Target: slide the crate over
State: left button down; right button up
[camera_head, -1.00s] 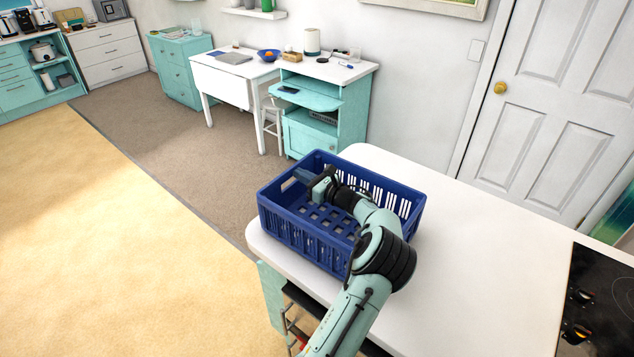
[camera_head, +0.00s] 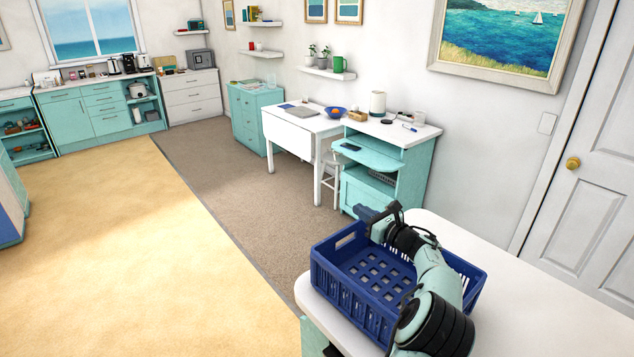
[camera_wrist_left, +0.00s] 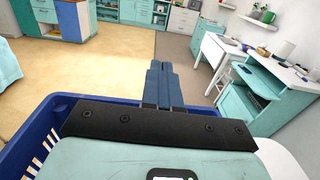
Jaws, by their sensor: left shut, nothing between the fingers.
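The blue plastic crate (camera_head: 340,298) sits upright on the white worktop (camera_head: 540,310), close to its left end. My left arm reaches across the crate from the near side. My left gripper (camera_head: 365,212) is shut and empty, at the height of the far rim or above it, near the crate's far left corner. Whether it touches the rim I cannot tell. In the left wrist view the closed fingers (camera_wrist_left: 163,80) point out over the floor, with the crate's rim (camera_wrist_left: 50,108) behind them at the left. The arm hides part of the crate's right side. My right gripper is not in view.
A teal cabinet (camera_head: 395,185) with objects on top stands beyond the worktop. A white folding table (camera_head: 290,135) is farther left. The worktop right of the crate looks clear. The open floor (camera_head: 130,230) lies to the left.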

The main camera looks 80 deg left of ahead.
pick_arm(q)
jog(key=p+x, duration=0.2)
jog(key=x, duration=1.9)
jog(key=shift+r, duration=0.4)
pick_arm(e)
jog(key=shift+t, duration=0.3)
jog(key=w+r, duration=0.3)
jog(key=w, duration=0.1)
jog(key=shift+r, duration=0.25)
pick_arm(q)
jog(key=shift+p, duration=0.3)
